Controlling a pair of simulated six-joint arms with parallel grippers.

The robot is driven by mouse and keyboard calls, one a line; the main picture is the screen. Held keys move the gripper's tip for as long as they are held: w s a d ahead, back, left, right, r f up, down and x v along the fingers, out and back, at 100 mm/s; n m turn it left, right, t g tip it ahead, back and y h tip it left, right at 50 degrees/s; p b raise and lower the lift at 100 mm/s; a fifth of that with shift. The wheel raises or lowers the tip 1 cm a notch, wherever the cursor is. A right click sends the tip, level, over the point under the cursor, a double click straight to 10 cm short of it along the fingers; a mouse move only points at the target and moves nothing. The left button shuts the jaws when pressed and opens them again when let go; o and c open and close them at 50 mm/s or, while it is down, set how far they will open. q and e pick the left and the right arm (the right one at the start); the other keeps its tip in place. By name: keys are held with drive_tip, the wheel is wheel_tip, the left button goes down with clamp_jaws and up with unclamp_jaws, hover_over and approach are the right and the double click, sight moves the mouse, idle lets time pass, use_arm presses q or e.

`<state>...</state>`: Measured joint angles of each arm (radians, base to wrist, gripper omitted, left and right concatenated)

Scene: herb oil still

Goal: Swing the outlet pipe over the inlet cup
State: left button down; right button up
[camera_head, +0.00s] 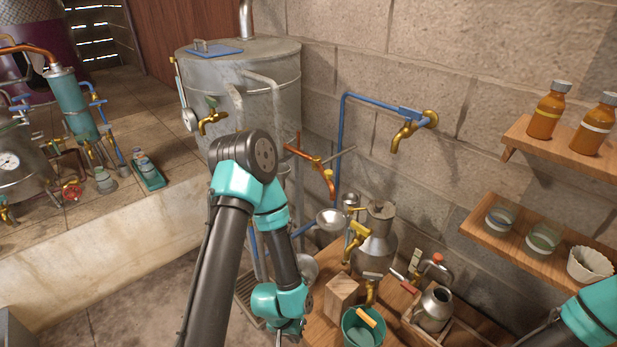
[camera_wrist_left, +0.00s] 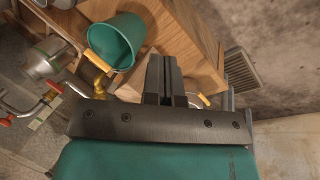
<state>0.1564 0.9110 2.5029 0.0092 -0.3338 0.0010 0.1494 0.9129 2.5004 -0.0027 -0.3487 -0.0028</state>
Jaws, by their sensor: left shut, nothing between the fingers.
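A copper and brass pipe (camera_head: 318,164) with a bent spout, which looks like the outlet pipe, juts out beside the big metal tank. A small silver cup (camera_head: 332,219), likely the inlet cup, sits just below the spout's tip; I cannot tell if the two line up. My left gripper (camera_wrist_left: 165,78) is shut and empty, its fingers pointing toward the wooden bench in the left wrist view. In the head view it is low, below and left of the cup, with its fingertips mostly hidden by the arm. My right gripper is out of view.
The metal tank (camera_head: 262,85) stands behind my left arm. A metal can (camera_head: 376,246), a wooden block (camera_head: 341,296), a green bucket (camera_head: 358,333) and a small metal jug (camera_head: 433,309) crowd the bench. A blue wall pipe (camera_head: 371,99) ends in a brass tap.

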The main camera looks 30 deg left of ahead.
use_arm(q)
drive_tip(key=w+a+r+n+t+h, duration=0.2)
drive_tip(key=w+a+r+n+t, duration=0.5)
drive_tip(key=w+r+n, duration=0.6)
drive_tip(key=w+a+r+n+t+h, duration=0.3)
drive_tip(key=w+a+r+n+t, duration=0.5)
drive_tip(key=w+a+r+n, duration=0.3)
drive_tip(key=w+r+n, duration=0.3)
drive_tip(key=w+n, duration=0.1)
drive_tip(key=shift+w+r, duration=0.15)
drive_tip(key=shift+w, duration=0.05)
drive_tip(key=shift+w, duration=0.15)
drive_tip(key=x, duration=1.3)
drive_tip(key=shift+w+d, duration=0.25)
drive_tip(key=shift+d, duration=0.05)
